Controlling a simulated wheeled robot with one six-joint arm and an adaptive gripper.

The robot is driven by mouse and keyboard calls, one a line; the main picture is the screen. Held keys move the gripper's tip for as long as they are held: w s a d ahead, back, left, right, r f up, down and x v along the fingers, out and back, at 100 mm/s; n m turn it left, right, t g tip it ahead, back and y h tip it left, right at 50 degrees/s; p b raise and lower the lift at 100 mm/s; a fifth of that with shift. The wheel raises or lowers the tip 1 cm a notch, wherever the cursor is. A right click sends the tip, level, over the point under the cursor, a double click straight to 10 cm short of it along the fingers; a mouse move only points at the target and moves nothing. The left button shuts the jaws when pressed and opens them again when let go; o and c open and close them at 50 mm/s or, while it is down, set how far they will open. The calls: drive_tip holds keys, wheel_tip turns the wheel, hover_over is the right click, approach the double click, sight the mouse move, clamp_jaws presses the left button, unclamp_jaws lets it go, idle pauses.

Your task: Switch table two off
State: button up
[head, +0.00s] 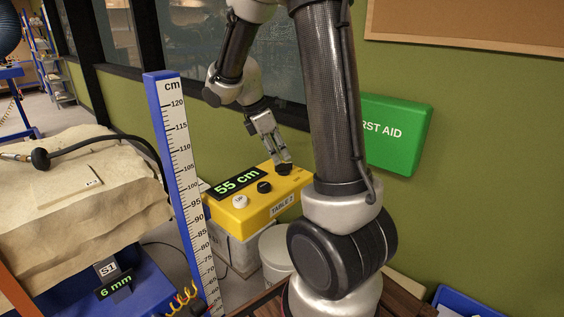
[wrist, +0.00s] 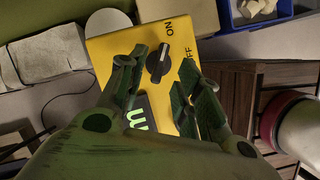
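The yellow control box (head: 262,205), labelled TABLE 2, carries a lit green display (head: 237,182) reading 55 cm. A white button (head: 240,201) and a black button (head: 264,187) sit beside the display. A black rotary knob (head: 284,169) is at the box's far right end; in the wrist view the knob (wrist: 158,62) has its ridge roughly upright, upper end towards the ON label (wrist: 176,29). The OFF label (wrist: 189,53) is partly hidden by a finger. My gripper (wrist: 163,60) is open, one finger on each side of the knob, with gaps showing.
A blue height scale (head: 180,160) stands left of the box, beside a covered table (head: 75,190) with a 6 mm display (head: 115,286). A green first aid box (head: 395,135) hangs on the wall. A blue bin (wrist: 255,15) shows at upper right in the wrist view.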

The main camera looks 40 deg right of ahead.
sight(283, 164)
drive_tip(key=shift+x, duration=2)
clamp_jaws()
drive_tip(key=shift+m, duration=0.3)
drive_tip(key=m+g, duration=0.1)
drive_tip(key=m, duration=0.1)
drive_tip(key=m+g+y, duration=0.1)
drive_tip(key=m, duration=0.2)
drive_tip(key=shift+w+m, duration=0.1)
drive_tip(key=shift+m, duration=0.2)
drive_tip(key=m+y, duration=0.1)
drive_tip(key=m, duration=0.2)
drive_tip(key=m+g+y, duration=0.1)
drive_tip(key=m, duration=0.1)
drive_tip(key=shift+d+m+y, duration=0.15)
drive_tip(key=shift+m+y, duration=0.15)
drive_tip(key=shift+m, duration=0.1)
